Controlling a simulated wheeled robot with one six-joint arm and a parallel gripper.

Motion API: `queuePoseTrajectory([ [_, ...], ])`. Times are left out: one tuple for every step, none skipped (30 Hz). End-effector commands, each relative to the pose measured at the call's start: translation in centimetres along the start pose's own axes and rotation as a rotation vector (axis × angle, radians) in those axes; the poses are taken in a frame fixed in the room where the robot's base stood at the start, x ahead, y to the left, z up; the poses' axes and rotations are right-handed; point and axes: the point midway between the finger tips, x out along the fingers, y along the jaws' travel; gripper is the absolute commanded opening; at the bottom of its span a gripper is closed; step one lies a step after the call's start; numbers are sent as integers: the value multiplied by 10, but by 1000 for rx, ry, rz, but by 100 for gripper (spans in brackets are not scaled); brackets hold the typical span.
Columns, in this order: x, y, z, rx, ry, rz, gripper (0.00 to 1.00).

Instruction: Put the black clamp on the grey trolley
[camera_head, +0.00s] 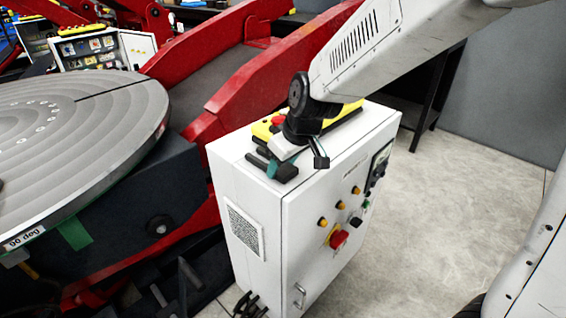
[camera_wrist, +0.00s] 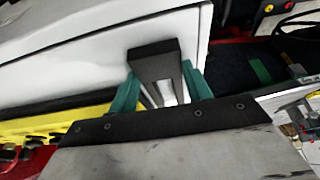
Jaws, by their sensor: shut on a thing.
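My gripper (camera_head: 293,157) is over the near left part of a white control cabinet's top. In the wrist view its teal fingers (camera_wrist: 160,88) are shut on the black clamp (camera_wrist: 154,62). The clamp shows a dark block end and a silvery bar between the fingers. In the head view dark parts of the clamp (camera_head: 287,173) show at the fingertips, partly hidden by the gripper. I cannot tell whether the clamp touches the cabinet top. I cannot make out the grey trolley in either view.
The white control cabinet (camera_head: 245,190) has buttons and a red knob on its front. A yellow-and-black control box (camera_head: 262,130) lies behind my gripper. The positioner's round table (camera_head: 75,140) and red arms (camera_head: 240,95) stand at left. Bare floor (camera_head: 450,190) lies right.

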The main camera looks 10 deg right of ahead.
Motion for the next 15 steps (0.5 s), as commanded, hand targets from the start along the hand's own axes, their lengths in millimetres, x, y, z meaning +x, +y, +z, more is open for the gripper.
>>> queuePoseTrajectory([
  [-1,0,-1,0,3,1,5],
  [-1,0,-1,0,3,1,5],
  [-1,0,-1,0,3,1,5],
  [-1,0,-1,0,3,1,5],
  [-1,0,-1,0,3,1,5],
  [0,0,-1,0,3,1,5],
  [0,0,0,0,2,1,5],
  [1,0,0,0,2,0,5],
  [2,0,0,0,1,0,5],
  [3,0,1,0,0,-1,55],
  [2,0,1,0,0,-1,63],
  [2,0,1,0,0,0,71],
  [2,0,1,0,0,-1,71],
  [2,0,1,0,0,0,71],
  [2,0,1,0,0,0,71],
])
